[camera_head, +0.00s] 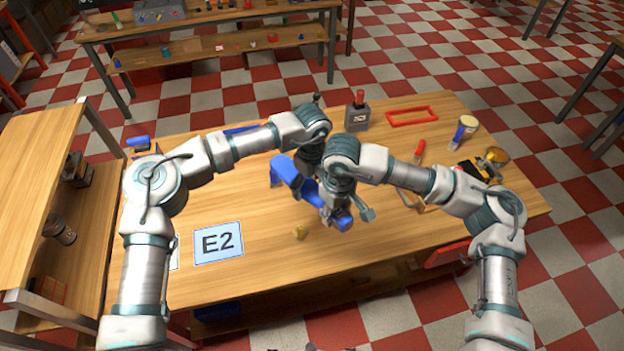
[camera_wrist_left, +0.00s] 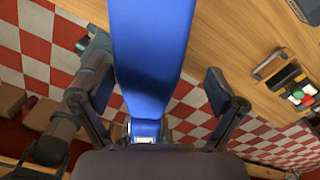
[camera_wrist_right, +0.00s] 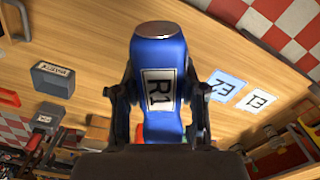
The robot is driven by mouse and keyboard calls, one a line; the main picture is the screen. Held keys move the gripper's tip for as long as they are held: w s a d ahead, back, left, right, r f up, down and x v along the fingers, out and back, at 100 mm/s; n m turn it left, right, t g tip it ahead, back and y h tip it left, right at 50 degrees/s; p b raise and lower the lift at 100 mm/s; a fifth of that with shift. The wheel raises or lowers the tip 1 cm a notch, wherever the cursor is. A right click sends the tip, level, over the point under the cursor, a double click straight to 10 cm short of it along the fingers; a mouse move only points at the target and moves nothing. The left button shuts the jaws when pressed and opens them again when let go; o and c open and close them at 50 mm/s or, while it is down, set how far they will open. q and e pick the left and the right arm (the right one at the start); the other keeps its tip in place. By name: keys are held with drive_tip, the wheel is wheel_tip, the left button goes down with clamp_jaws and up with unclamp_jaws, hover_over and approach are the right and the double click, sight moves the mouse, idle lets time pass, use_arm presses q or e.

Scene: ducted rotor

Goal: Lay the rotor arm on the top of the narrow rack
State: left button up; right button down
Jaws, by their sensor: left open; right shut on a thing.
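The rotor arm (camera_head: 285,171) is a long blue part held above the middle of the wooden table; my grippers partly hide it. In the right wrist view its end (camera_wrist_right: 157,60) has a white R1 label, and my right gripper (camera_wrist_right: 160,98) is shut on it. My right gripper (camera_head: 340,205) is the lower one in the head view. My left gripper (camera_head: 308,165) is open; in the left wrist view a blue length of the arm (camera_wrist_left: 152,50) lies between its spread fingers (camera_wrist_left: 160,92). The narrow rack, seemingly the wooden shelf (camera_head: 38,150), stands at the far left.
The table (camera_head: 270,275) carries an E2 card (camera_head: 218,243), a small brass piece (camera_head: 300,230), a grey box (camera_head: 357,116), a red frame (camera_head: 411,115) and tools at the right. The rack's lower shelf holds several items; its top looks clear. Another bench (camera_head: 215,50) stands behind.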

use_arm(q)
drive_tip(key=shift+a, duration=0.1)
drive_tip(key=shift+c, duration=0.3)
use_arm(e)
drive_tip(key=shift+a, duration=0.1)
use_arm(q)
drive_tip(key=shift+a, duration=0.1)
drive_tip(key=c, duration=0.4)
use_arm(e)
drive_tip(key=shift+a, duration=0.1)
use_arm(q)
drive_tip(key=c, duration=1)
use_arm(e)
drive_tip(key=shift+a, duration=0.2)
use_arm(q)
drive_tip(key=shift+c, duration=0.8)
use_arm(e)
drive_tip(key=c, duration=0.7)
unclamp_jaws()
drive_tip(key=shift+o, duration=0.8)
drive_tip(key=shift+d, duration=0.1)
use_arm(q)
drive_tip(key=shift+r, duration=0.1)
use_arm(e)
drive_tip(key=shift+d, duration=0.15)
